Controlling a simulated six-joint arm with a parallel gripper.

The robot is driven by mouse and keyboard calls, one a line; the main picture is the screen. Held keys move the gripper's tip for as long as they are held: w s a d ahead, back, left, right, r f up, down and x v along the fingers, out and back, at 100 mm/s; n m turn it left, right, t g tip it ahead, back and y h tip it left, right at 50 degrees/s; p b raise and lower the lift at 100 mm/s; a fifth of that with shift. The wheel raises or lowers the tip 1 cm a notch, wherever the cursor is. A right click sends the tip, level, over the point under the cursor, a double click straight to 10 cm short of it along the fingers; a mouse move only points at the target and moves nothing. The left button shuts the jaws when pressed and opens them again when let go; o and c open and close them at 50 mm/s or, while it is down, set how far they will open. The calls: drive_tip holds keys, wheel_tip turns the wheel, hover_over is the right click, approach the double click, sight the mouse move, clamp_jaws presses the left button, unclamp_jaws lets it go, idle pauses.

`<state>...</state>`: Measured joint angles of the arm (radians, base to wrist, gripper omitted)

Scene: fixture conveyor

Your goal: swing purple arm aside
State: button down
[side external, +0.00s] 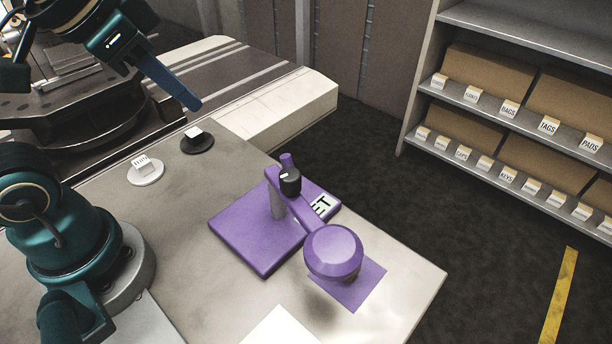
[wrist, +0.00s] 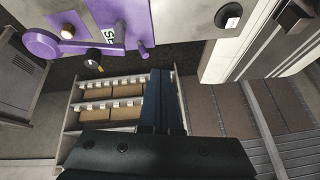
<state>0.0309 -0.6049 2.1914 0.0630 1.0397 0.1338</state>
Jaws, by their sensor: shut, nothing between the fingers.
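The purple arm (side external: 303,212) is mounted on a grey post above a purple base plate (side external: 240,242). It has a black knob (side external: 290,181) near the post and a round purple head (side external: 334,252) at its far end. The head hangs over a purple square (side external: 357,288) on the table and partly hides it. In the wrist view the purple head (wrist: 41,43) is at upper left, and a small tan round thing (wrist: 67,31) shows on the square. My gripper (side external: 193,103) is shut and empty, high at upper left, well apart from the arm. Its fingers also show in the wrist view (wrist: 162,78).
A white disc (side external: 146,172) and a black disc (side external: 197,141), each with a small labelled block, stand on the table left of the base plate. A conveyor (side external: 230,85) runs behind. A shelf (side external: 490,100) with labelled boxes stands at right. The table around the discs is clear.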

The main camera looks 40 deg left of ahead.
drive_tip(key=w+d+r+n, duration=0.2)
drive_tip(key=w+d+r, duration=0.2)
drive_tip(key=w, duration=0.1)
drive_tip(key=m+g, duration=0.1)
drive_tip(key=g, duration=0.1)
hover_over(305, 206)
drive_tip(key=w+d, duration=0.3)
drive_tip(key=d, duration=0.1)
wheel_tip(305, 206, down, 4)
drive_tip(key=f, duration=0.1)
drive_tip(key=x, duration=1)
drive_tip(key=shift+s+a+r+h, duration=0.1)
drive_tip(key=shift+s+h, duration=0.1)
drive_tip(key=shift+s, duration=0.8)
drive_tip(key=shift+s+r+h, duration=0.15)
drive_tip(key=shift+s+h, duration=0.05)
drive_tip(key=shift+s, duration=0.75)
drive_tip(key=shift+s+m, duration=0.1)
drive_tip(key=shift+m, duration=0.3)
